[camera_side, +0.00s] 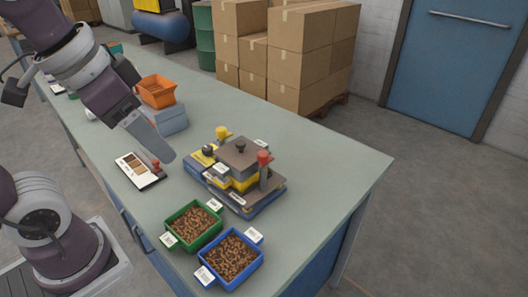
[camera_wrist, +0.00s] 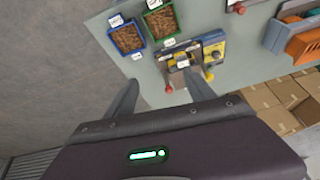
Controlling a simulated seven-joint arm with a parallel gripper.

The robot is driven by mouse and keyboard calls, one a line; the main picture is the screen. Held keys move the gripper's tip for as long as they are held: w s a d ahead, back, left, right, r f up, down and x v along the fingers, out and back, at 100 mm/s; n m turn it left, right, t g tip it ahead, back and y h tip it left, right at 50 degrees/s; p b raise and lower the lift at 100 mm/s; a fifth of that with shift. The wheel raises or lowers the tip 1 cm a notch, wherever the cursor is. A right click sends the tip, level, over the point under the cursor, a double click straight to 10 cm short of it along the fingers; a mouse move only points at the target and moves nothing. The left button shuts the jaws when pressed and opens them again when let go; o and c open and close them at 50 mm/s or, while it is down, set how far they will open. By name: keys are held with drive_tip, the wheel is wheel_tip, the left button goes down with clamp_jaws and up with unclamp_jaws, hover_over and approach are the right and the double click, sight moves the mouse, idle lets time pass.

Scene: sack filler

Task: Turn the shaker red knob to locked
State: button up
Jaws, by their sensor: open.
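A machine with grey plates and yellow parts on a blue base (camera_side: 222,190) stands on the bench. A red knob (camera_side: 263,158) stands upright at its right side; a yellow knob (camera_side: 222,132) is at its back. In the wrist view the red knob (camera_wrist: 168,89) appears between my open fingers, apart from them. A second, smaller red knob (camera_side: 155,163) sits on a white panel (camera_side: 135,168) left of the machine. My gripper (camera_side: 160,145) is open and empty, above the bench left of the machine. Labels are too small to read, so I cannot tell the locked mark.
A green bin (camera_side: 168,222) and a blue bin (camera_side: 205,284), both filled with brown pieces, stand at the front. An orange bin (camera_side: 157,91) sits on a grey-blue box (camera_side: 172,120) behind. The bench (camera_side: 335,170) is clear to the machine's right. Cardboard boxes (camera_side: 300,40) are stacked beyond it.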

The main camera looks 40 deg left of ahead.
drive_tip(key=shift+m+g, duration=0.6)
drive_tip(key=shift+m, duration=0.3)
drive_tip(key=w, duration=0.4)
drive_tip(key=w+r, duration=0.1)
drive_tip(key=w, duration=0.1)
drive_tip(key=shift+d, duration=0.1)
drive_tip(key=shift+c, duration=1.1)
drive_tip(key=m+g, duration=0.4)
drive_tip(key=m, duration=0.2)
hover_over(263, 153)
wheel_tip(263, 153, down, 8)
drive_tip(key=shift+s+r, duration=0.1)
drive_tip(key=shift+s, duration=0.05)
wheel_tip(263, 153, down, 7)
drive_tip(key=shift+r, duration=0.15)
drive_tip(key=shift+f, duration=0.35)
drive_tip(key=shift+c, duration=0.5)
clamp_jaws()
